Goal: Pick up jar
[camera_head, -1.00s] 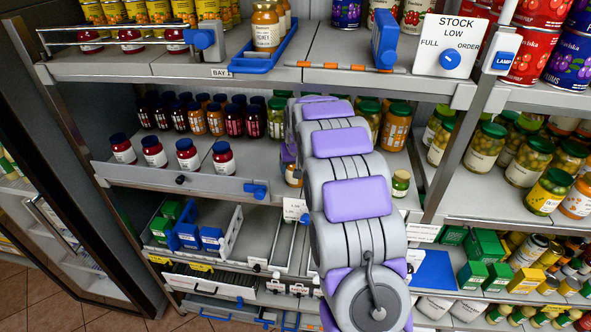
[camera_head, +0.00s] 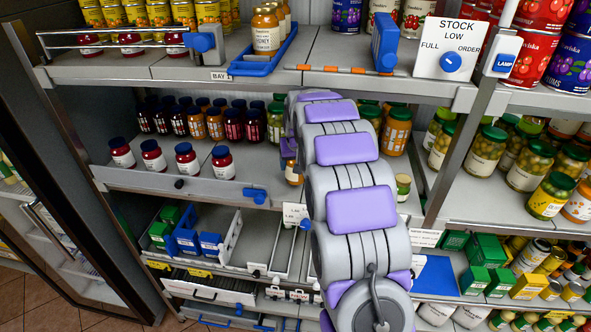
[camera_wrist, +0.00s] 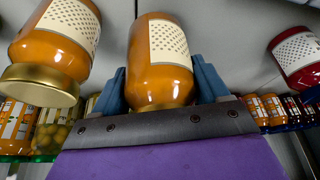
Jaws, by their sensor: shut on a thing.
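In the wrist view, an orange jar (camera_wrist: 160,66) with a gold lid and pale dotted label sits between the blue fingers of my gripper (camera_wrist: 162,88). The fingers are shut on it, one on each side. The wrist picture seems turned, with the jar's lid toward the bottom. A second similar orange jar (camera_wrist: 58,42) is close by on the left, apart from the fingers. In the head view, my arm covers most of the middle shelf, and an orange jar (camera_head: 292,172) shows only partly beside it. The fingers cannot be made out there.
Rows of jars with dark and green lids stand behind on the middle shelf. Several red jars (camera_head: 186,161) stand at its left front. A red jar (camera_wrist: 297,55) is at right in the wrist view. The upper shelf (camera_head: 330,52) overhangs. A post (camera_head: 462,145) stands at right.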

